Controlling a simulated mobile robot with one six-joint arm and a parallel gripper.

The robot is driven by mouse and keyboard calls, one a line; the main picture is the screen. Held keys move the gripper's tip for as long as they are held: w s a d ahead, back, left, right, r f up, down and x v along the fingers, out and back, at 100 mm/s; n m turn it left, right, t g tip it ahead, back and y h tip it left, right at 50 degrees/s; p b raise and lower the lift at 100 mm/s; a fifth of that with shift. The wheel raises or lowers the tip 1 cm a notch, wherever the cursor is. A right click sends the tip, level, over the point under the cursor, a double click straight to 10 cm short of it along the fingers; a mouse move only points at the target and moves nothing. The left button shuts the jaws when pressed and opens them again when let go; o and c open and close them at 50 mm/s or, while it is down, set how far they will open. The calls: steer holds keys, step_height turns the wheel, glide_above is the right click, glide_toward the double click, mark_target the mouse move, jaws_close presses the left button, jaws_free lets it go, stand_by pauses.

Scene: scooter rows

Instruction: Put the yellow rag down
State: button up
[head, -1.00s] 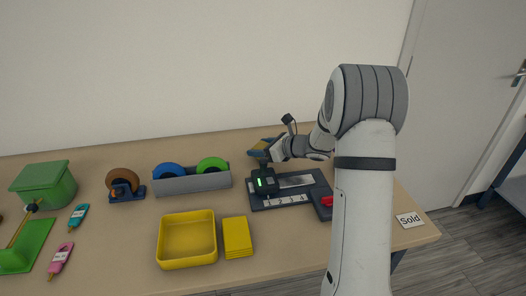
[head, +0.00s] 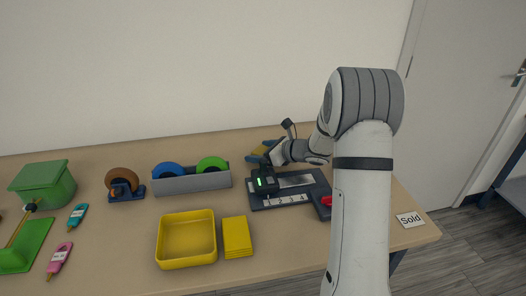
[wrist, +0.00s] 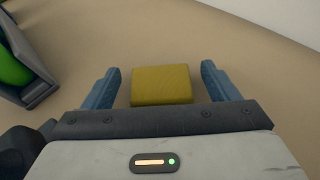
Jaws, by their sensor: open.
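The yellow rag (wrist: 161,86) is a folded, block-like piece lying on the tan table behind the black device. In the wrist view it sits between the two blue fingers of my gripper (wrist: 160,72), with a gap on each side. My gripper is open and apart from the rag.
A black device with a green display (head: 264,181) stands on a dark board in front of my gripper. A grey tape holder (head: 192,184) is to the left. A yellow tray (head: 187,262) and a stack of yellow rags (head: 237,238) lie nearer the front edge.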

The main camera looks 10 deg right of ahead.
steer(key=shift+r, duration=0.15)
steer(key=v, duration=1.1)
steer(key=shift+s+d+r, duration=0.1)
steer(key=shift+d, duration=0.05)
steer(key=shift+s+d+r, duration=0.1)
steer(key=shift+d+r, duration=0.05)
steer(key=shift+r+m+h, duration=0.2)
steer(key=shift+m+h, duration=0.1)
steer(key=shift+m, duration=0.2)
step_height(320, 180, up, 4)
steer(key=w+d+m+t+h, duration=0.1)
steer(key=m+t+h, duration=0.3)
steer(key=m, duration=0.7)
steer(key=s+d+r+m+g+h, duration=0.1)
steer(key=s+r+m+g+h, duration=0.15)
steer(key=s+m+h, duration=0.8)
steer(key=s+a+f+m+g+y, duration=0.1)
steer(key=s+a+m+g, duration=0.2)
steer(key=s+m, duration=0.3)
steer(key=s+a+f+m+g+y, duration=0.2)
steer(key=s+a+m+g, duration=0.1)
steer(key=s+m, duration=0.4)
steer(key=s+a+f+m+g+y, duration=0.2)
steer(key=s+a+m+g, duration=0.1)
steer(key=s+m, duration=0.4)
steer(key=shift+a+f+m+y, duration=0.1)
steer(key=shift+m+y, duration=0.05)
steer(key=shift+m, duration=0.5)
steer(key=shift+a+f+m+y, duration=0.1)
steer(key=shift+m, duration=0.5)
